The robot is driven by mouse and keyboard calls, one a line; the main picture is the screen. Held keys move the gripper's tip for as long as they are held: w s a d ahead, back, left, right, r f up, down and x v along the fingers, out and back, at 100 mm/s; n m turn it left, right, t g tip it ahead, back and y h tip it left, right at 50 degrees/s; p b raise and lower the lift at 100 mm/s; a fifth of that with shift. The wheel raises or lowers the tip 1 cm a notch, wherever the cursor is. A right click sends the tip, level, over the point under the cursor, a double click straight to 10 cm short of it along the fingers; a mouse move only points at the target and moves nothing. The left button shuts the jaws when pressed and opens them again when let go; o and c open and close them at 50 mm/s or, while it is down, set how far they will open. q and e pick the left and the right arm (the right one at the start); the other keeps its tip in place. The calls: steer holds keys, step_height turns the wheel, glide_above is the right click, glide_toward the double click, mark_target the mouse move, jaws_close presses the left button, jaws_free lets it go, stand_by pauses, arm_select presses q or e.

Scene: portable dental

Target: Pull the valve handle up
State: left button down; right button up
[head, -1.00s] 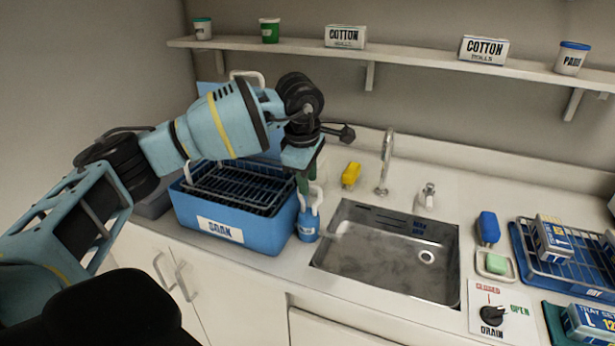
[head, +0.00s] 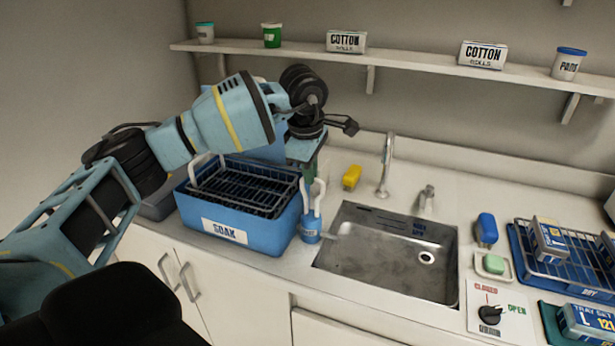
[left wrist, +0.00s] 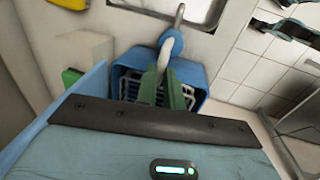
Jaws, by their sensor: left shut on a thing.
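The valve (head: 311,231) has a blue body at the right end of the blue SOAK tub, and its thin spout points toward the sink. Its white handle (head: 320,188) stands upright. My left gripper (head: 310,173) is at the top of the handle and its fingertips are partly hidden in the head view. In the left wrist view my green fingers (left wrist: 163,80) are shut on the white handle (left wrist: 164,52), which runs to the round blue valve body (left wrist: 172,42). My right gripper is not in view.
The SOAK tub (head: 267,232) holds a dark rack. The sink (head: 385,265) and faucet (head: 386,165) are to the right. A yellow item (head: 351,177) lies near the wall. A drain knob panel (head: 512,325) and a drying rack (head: 590,278) are at far right. A shelf (head: 420,62) runs above.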

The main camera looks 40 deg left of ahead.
arm_select(q)
steer(key=shift+r, duration=0.7)
steer(key=shift+w+f, duration=0.1)
steer(key=c, duration=1.7)
jaws_free()
steer(key=shift+o, duration=1)
steer(key=shift+f, duration=0.1)
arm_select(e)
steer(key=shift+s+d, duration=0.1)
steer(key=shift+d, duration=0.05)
arm_select(q)
step_height(320, 180, up, 8)
steer(key=s, duration=0.1)
steer(key=shift+s+d+f, duration=0.15)
steer(key=shift+s+d, duration=0.05)
steer(key=shift+s, duration=0.15)
